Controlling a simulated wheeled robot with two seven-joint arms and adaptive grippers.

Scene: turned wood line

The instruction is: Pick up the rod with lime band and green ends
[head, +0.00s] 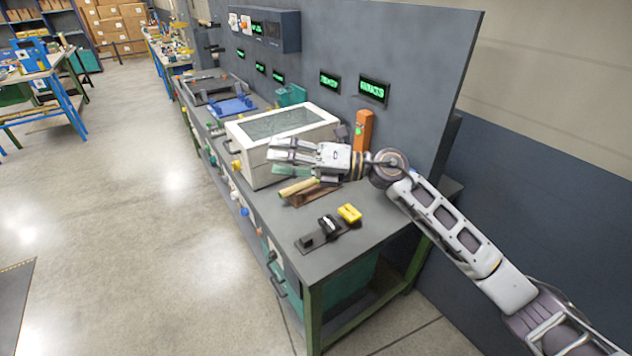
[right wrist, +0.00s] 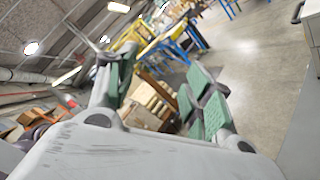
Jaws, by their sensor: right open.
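A pale wooden rod (head: 297,187) lies on a brown wooden rest (head: 318,196) on the grey workbench. Its bands and end colours are too small to tell, and its right part is hidden by my right gripper. My right gripper (head: 280,158) is above the rod, beside the white box, with its fingers spread and nothing between them. In the right wrist view, its green-padded fingers (right wrist: 163,92) stand wide apart; no rod shows there. My left gripper is not in view.
A white box with a glass lid (head: 285,124) stands just behind the gripper. An orange upright block (head: 363,130) is near the back panel. A black fixture (head: 328,228) and a yellow block (head: 349,213) are at the near end.

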